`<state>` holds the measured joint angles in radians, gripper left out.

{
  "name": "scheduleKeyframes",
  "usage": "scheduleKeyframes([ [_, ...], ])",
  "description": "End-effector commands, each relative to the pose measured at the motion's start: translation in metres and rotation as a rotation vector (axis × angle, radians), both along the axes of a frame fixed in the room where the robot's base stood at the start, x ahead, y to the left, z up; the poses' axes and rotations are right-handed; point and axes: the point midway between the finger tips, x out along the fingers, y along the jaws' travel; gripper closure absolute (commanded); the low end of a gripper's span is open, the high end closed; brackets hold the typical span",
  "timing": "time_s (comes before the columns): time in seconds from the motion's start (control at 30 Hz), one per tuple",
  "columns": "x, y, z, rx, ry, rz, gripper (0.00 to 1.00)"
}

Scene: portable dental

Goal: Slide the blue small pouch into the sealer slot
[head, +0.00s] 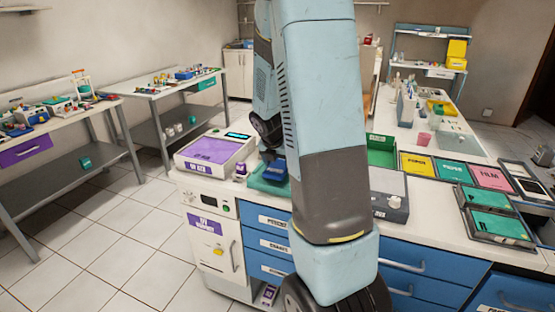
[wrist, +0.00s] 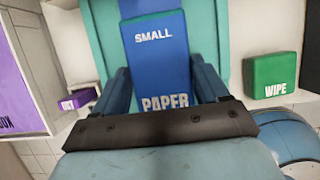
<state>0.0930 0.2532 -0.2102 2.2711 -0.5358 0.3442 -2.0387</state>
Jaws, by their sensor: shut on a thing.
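The blue small pouch (wrist: 160,62), lettered SMALL and PAPER, fills the middle of the wrist view. My gripper (wrist: 160,88) is shut on it, with one finger along each side. Behind the pouch is a teal tray or mat (wrist: 101,35); whether the pouch touches it cannot be told. In the head view my arm hides most of the gripper, and only a small blue patch shows over the teal surface (head: 258,183). I cannot make out the sealer slot; a grey device with a round knob (head: 395,207) stands right of my arm.
A white box with a purple lid (head: 208,151) stands left on the counter. In the wrist view a green WIPE box (wrist: 272,70) is on the right and a small purple block (wrist: 76,102) on the left. Coloured trays (head: 452,168) line the counter's right.

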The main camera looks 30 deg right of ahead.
Motion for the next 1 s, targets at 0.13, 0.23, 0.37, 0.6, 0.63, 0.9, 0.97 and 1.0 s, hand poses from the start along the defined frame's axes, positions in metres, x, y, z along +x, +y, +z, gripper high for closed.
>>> scheduleKeyframes([
  [0.13,0.0,0.001,-0.009,0.0,0.002,0.001,0.58],
  [0.23,0.0,0.0,-0.015,0.0,0.002,0.001,0.58],
  [0.37,0.0,0.0,-0.021,0.001,0.001,0.0,0.58],
  [0.6,0.009,-0.012,-0.02,0.0,-0.001,-0.002,0.58],
  [0.63,0.01,-0.014,-0.02,0.0,0.0,-0.001,0.58],
  [0.9,0.02,-0.025,-0.02,0.0,0.0,-0.001,0.58],
  [0.97,0.021,-0.028,-0.02,0.0,0.0,-0.001,0.58],
  [1.0,0.023,-0.029,-0.02,-0.001,-0.001,-0.001,0.58],
])
